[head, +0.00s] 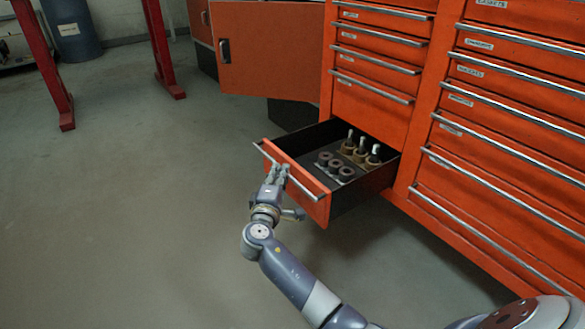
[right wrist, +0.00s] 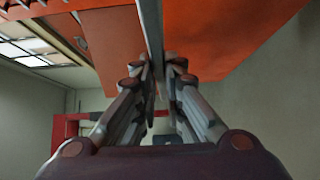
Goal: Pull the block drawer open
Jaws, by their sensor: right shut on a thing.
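The block drawer (head: 296,186) is the bottom drawer of the orange cabinet's left column. It stands pulled well out, with its black inside showing. Several dark rings and brass-coloured fittings with pale stems (head: 358,150) sit in it. Its silver bar handle (head: 312,188) runs along the front. My right gripper (head: 280,172) is at the left half of this handle, its fingers shut on it. In the right wrist view the handle (right wrist: 152,35) runs between the two fingers (right wrist: 160,72). My left gripper is not in view.
The orange cabinet (head: 372,103) has more drawers above and to the right, all shut. An orange cabinet door (head: 268,58) stands at the back. Red posts (head: 45,60) and a blue barrel (head: 72,28) are at the far left. The floor (head: 130,200) left of the drawer is clear.

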